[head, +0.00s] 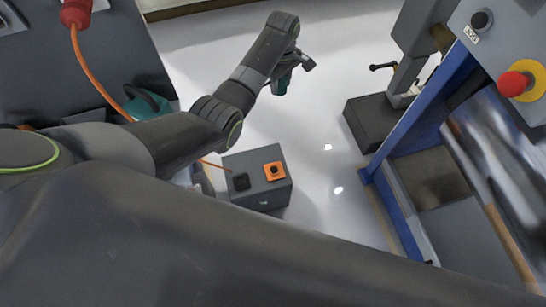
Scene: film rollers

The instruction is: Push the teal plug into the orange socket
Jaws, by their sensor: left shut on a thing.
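The orange socket (274,171) is a small square with a dark round hole, on top of a grey box (263,191). My left arm reaches in from the left, and my left gripper (288,73) is above and beyond the box in the picture, clear of the socket. It is shut on the teal plug (281,86), of which only a small part shows beneath the gripper. The plug is apart from the socket. My right gripper is not in view.
An orange cable (88,70) hangs from a red connector (76,12) at the upper left. A blue-framed machine (400,120) with a red button (513,84) stands right. Pale floor lies between.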

